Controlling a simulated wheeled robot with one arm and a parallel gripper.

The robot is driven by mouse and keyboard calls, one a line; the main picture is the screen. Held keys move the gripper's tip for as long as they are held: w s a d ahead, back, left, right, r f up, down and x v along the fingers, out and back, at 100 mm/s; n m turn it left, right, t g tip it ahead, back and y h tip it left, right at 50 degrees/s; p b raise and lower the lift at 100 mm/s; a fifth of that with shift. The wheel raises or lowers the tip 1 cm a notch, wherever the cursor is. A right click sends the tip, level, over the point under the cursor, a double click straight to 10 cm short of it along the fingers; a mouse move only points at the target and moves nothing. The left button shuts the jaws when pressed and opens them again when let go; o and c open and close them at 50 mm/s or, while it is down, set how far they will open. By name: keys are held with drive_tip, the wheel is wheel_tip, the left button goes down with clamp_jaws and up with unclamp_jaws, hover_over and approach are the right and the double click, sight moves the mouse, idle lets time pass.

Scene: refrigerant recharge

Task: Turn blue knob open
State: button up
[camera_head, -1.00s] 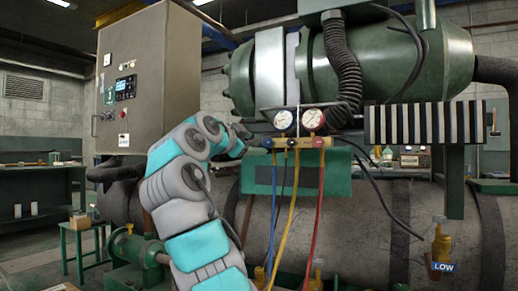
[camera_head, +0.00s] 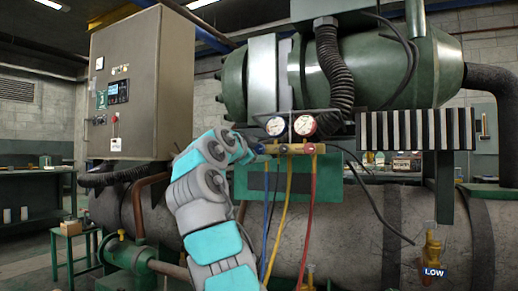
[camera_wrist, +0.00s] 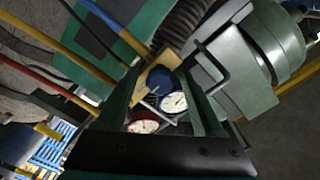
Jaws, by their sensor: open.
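The blue knob (camera_wrist: 161,82) shows in the wrist view at the brass manifold block, beside the two gauges. In the head view, the brass manifold (camera_head: 298,148) carries two round gauges, and its left end, where the knob sits, is small and partly covered by my arm's end. My gripper (camera_wrist: 160,76) is open, with one finger on each side of the knob in the wrist view. I cannot tell whether the fingers touch it. In the head view my gripper (camera_head: 252,151) is at the manifold's left end.
Blue, yellow and red hoses (camera_head: 312,200) hang from the manifold. A black and white striped panel (camera_head: 416,129) is to the right. A control cabinet (camera_head: 140,85) stands at left. A large green vessel (camera_head: 430,65) lies above. A brass valve labelled LOW (camera_head: 432,248) is at lower right.

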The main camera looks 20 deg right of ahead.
drive_tip(key=shift+c, duration=0.4)
clamp_jaws()
